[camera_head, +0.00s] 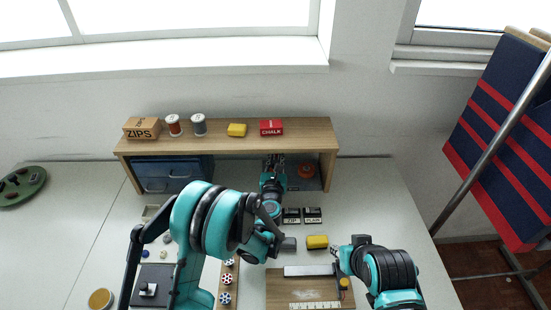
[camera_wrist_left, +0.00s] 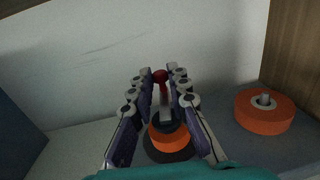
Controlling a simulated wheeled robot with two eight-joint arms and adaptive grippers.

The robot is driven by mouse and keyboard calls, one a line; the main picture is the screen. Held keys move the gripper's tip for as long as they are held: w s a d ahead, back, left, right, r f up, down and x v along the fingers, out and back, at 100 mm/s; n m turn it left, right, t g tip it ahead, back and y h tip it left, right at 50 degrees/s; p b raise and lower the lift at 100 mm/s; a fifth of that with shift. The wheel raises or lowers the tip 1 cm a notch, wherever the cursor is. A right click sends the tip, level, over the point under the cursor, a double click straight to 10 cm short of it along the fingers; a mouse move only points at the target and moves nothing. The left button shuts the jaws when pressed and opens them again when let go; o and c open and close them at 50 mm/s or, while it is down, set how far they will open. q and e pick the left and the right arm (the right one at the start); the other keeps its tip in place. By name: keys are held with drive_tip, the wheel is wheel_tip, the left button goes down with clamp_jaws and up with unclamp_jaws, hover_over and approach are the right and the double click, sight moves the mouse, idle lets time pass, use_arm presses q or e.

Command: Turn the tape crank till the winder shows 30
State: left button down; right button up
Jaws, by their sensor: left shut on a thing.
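The tape winder (camera_wrist_left: 168,137) shows in the left wrist view as an orange disc on a dark round base, with a crank arm above it ending in a red knob (camera_wrist_left: 160,75). My left gripper (camera_wrist_left: 161,80) has its fingers on both sides of the crank and is shut on it near the knob. In the head view my left gripper (camera_head: 273,163) reaches under the wooden shelf and hides the crank. No winder number is readable. My right gripper (camera_head: 341,267) is by the right edge of a wooden board; its finger gap is unclear.
An orange tape roll (camera_wrist_left: 265,110) on a grey spindle stands right of the winder. The shelf (camera_head: 225,141) is close above, with a blue drawer box (camera_head: 172,174) at left. A yellow block (camera_head: 317,242) and the board (camera_head: 285,299) lie in front.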

use_arm(q)
drive_tip(key=c, duration=1.5)
unclamp_jaws()
drive_tip(key=s, duration=0.7)
drive_tip(key=shift+s+a, duration=0.25)
drive_tip(key=shift+a, duration=0.1)
